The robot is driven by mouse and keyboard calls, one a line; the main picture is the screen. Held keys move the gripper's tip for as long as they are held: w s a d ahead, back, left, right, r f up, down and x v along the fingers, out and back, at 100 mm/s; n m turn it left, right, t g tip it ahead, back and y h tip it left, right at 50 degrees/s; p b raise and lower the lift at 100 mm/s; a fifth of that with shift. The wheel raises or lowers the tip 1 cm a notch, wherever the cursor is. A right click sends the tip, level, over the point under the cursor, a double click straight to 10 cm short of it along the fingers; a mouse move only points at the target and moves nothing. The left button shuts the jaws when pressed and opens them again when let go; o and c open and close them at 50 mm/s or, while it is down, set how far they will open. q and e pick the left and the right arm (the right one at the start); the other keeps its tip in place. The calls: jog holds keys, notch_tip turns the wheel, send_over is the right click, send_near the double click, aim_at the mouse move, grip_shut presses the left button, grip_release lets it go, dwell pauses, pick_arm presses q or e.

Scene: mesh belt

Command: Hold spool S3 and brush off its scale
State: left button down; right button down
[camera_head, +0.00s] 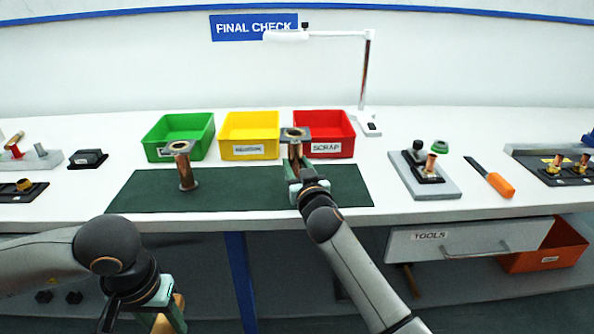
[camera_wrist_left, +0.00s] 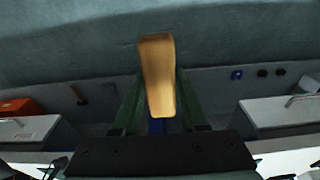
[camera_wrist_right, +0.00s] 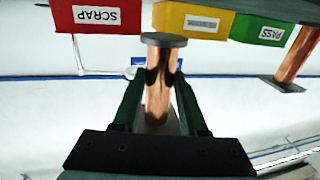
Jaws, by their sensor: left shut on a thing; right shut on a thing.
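My right gripper (camera_head: 302,178) is shut on a copper spool (camera_head: 295,150) with a dark flange, over the right part of the dark green mat (camera_head: 240,195). The right wrist view shows this spool (camera_wrist_right: 158,95) between the fingers. I see no label naming it, and cannot tell whether it touches the mat. A second copper spool (camera_head: 187,172) stands upright on the mat's left part. My left gripper (camera_head: 160,308) is low in front of the table, shut on a tan wooden handle, likely the brush (camera_wrist_left: 157,75). Its bristles cannot be made out.
Green (camera_head: 160,145), yellow (camera_head: 249,148) and red SCRAP (camera_head: 330,148) bins stand behind the mat. A lamp (camera_head: 366,75) rises at the back. A grey fixture block (camera_head: 440,185) and an orange-handled tool (camera_head: 497,183) lie to the right. The mat's middle is clear.

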aim_at(296, 172)
jog(key=shift+w+a+f+b, duration=0.1)
jog(key=shift+w+f+b, duration=0.65)
jog(key=shift+b, duration=0.55)
jog(key=shift+w+f+b, duration=0.5)
jog(key=shift+w+b, duration=0.4)
jog(key=shift+b, duration=0.35)
jog(key=shift+f+b, duration=0.55)
jog(key=shift+f, duration=0.05)
jog(key=shift+c, duration=2.2)
grip_release()
jog(key=shift+f, duration=0.2)
jog(key=shift+c, duration=0.3)
grip_shut()
